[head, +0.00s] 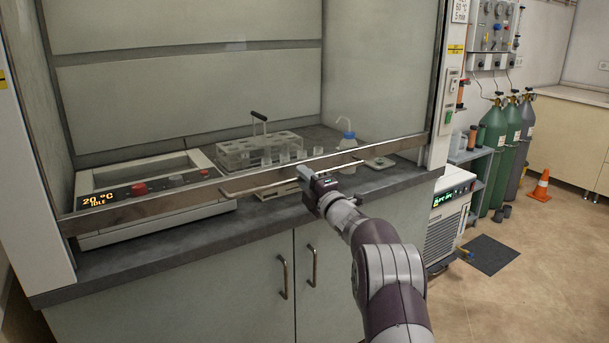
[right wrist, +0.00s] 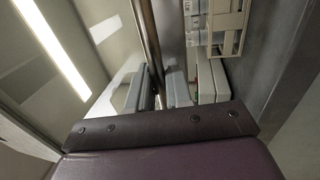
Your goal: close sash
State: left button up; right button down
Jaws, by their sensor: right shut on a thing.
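The sash of the fume hood is a glass pane with a metal bottom rail (head: 110,212) and a thin handle bar (head: 262,187) along it. The rail hangs a little above the worktop, so a low gap shows below it. My right gripper (head: 312,180) is at the middle of the rail, shut on the handle bar. In the right wrist view the bar (right wrist: 147,35) runs down between the two grey fingers (right wrist: 160,88). The exact contact is partly hidden by the gripper body. My left gripper is not in view.
Cupboard doors (head: 250,285) are below the worktop. A chiller (head: 447,215), gas cylinders (head: 494,150) and a cone (head: 541,186) stand at right.

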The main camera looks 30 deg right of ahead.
pick_arm(q)
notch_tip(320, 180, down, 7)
jog(key=b, duration=0.5)
pick_arm(e)
notch_tip(320, 180, down, 8)
jog(key=shift+f, duration=0.25)
jog(key=shift+f, duration=0.15)
jog(key=c, duration=1.2)
grip_release()
jog(key=shift+r, duration=0.25)
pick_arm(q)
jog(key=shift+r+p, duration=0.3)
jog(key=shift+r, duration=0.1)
pick_arm(e)
jog(key=v, duration=1.2)
jog(key=shift+s+d+f, duration=0.1)
jog(key=shift+s+f, duration=0.05)
jog(key=shift+s, duration=0.25)
